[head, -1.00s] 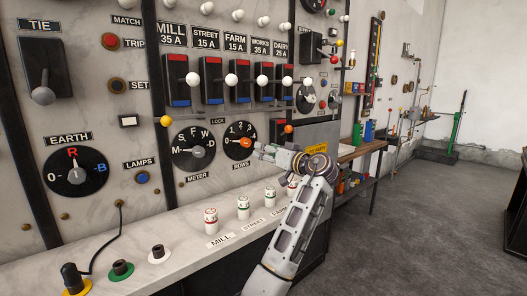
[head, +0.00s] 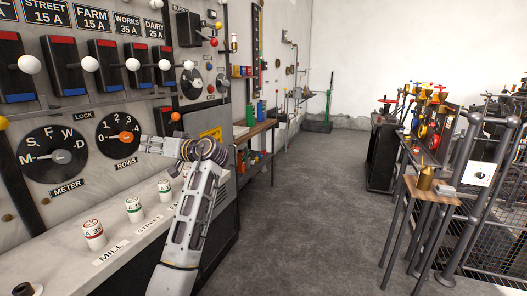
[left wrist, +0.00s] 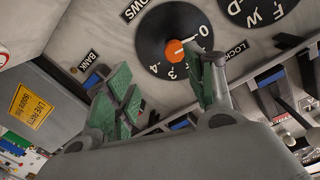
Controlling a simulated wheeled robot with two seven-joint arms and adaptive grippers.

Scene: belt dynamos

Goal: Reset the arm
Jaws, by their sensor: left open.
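My left gripper (head: 148,146) is in front of the panel, beside the ROWS dial (head: 107,148). It is open, and nothing shows between its fingers. In the left wrist view the green-padded fingers of the gripper (left wrist: 163,85) are spread apart, with the dial's orange knob (left wrist: 178,52) behind the gap. The knob's white mark points towards the 0 side. In the head view the orange knob (head: 126,137) shows just left of the fingertips. I cannot tell whether they touch. My right gripper is in neither view.
The METER dial (head: 55,154) is left of ROWS, under a row of switches with white ball handles. A wooden bench (head: 255,130) is beyond. Open grey floor (head: 315,210) lies right, before stands of coloured valves (head: 430,120).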

